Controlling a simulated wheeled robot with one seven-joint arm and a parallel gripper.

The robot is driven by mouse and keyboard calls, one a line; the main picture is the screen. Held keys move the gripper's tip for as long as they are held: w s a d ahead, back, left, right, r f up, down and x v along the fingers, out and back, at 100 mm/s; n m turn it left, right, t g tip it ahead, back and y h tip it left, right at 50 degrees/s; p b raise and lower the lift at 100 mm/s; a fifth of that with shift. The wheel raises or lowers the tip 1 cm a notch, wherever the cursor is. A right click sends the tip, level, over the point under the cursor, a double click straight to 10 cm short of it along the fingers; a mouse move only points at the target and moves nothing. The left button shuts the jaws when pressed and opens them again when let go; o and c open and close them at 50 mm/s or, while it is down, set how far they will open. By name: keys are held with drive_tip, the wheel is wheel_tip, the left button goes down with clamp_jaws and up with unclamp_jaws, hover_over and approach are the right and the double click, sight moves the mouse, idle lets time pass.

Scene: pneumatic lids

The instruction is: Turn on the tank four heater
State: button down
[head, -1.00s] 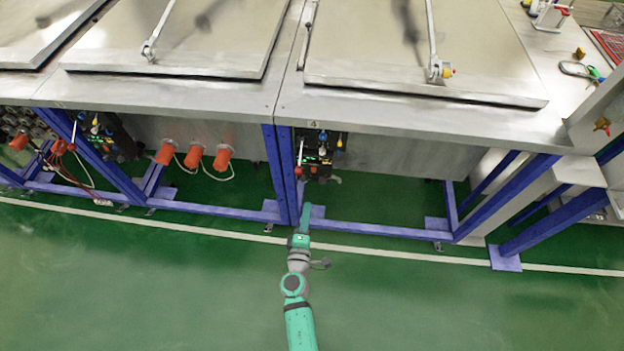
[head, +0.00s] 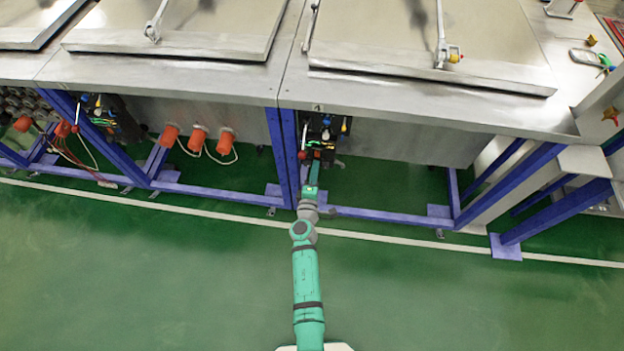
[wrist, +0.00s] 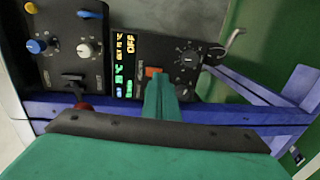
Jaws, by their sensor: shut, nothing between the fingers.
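The tank four control box (head: 322,128) hangs under the steel table edge, below a label reading 4. In the wrist view its black heater panel (wrist: 205,52) has a display (wrist: 126,62) with green, blue and yellow text, including the word OFF. An orange-red switch (wrist: 153,72) sits beside the display, with a black dial (wrist: 187,58) to its right. My gripper (wrist: 159,84) is shut and empty. Its green tip is just below the switch in the picture and overlaps its lower edge; I cannot tell whether they touch. In the head view my gripper (head: 314,170) reaches up to the box.
A panel with blue, yellow (wrist: 36,46) and white knobs adjoins the display on the left. A metal hook-like handle (wrist: 230,44) sticks out at right. Blue frame legs (head: 288,150) and a low blue rail (head: 385,216) surround the box. The green floor in front is clear.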

sight(317, 154)
drive_tip(key=shift+x, duration=1.2)
drive_tip(key=shift+a, duration=0.1)
drive_tip(key=shift+w, duration=0.1)
